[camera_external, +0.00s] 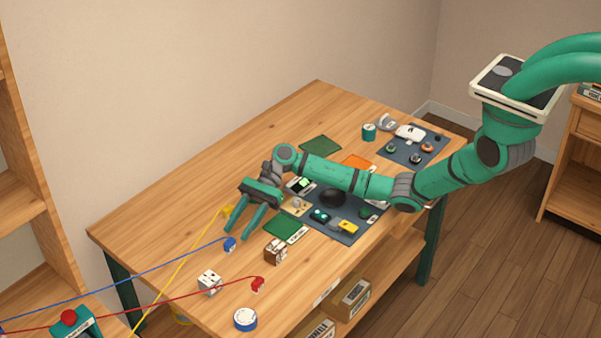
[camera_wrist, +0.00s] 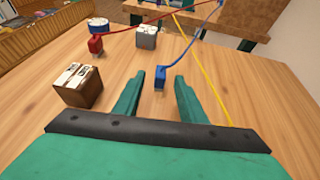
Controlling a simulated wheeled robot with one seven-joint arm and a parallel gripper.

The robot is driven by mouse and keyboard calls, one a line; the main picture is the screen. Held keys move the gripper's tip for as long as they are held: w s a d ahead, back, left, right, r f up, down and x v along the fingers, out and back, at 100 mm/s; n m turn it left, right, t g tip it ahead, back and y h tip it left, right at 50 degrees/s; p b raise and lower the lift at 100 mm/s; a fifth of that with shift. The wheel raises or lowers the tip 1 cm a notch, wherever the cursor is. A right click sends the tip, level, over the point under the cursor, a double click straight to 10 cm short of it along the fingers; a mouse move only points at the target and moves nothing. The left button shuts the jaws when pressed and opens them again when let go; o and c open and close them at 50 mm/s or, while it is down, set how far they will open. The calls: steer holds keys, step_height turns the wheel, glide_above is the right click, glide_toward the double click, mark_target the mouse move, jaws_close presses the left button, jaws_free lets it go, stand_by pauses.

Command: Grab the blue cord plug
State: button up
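The blue cord plug (camera_external: 230,244) sits on the wooden table, with its blue cord running off to the left in the external view. In the wrist view the blue plug (camera_wrist: 160,77) shows just beyond the fingertips, roughly between them. My gripper (camera_external: 236,237) is open and empty, its two green fingers apart and pointing down toward the plug. The gripper also shows in the wrist view (camera_wrist: 160,75), its fingers on either side of the plug's line. I cannot tell whether the fingertips are level with the plug.
A red plug (camera_external: 258,285), a brown box (camera_external: 276,251), a white box (camera_external: 210,281) and a blue-white round tin (camera_external: 245,319) stand nearby. A yellow plug (camera_external: 228,210) lies behind the fingers, its cord passing close by. Dark mats with small parts lie to the right.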

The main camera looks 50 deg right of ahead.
mark_target(230, 243)
steer(key=shift+x, duration=2.95)
steer(key=shift+f, duration=0.15)
jaws_close()
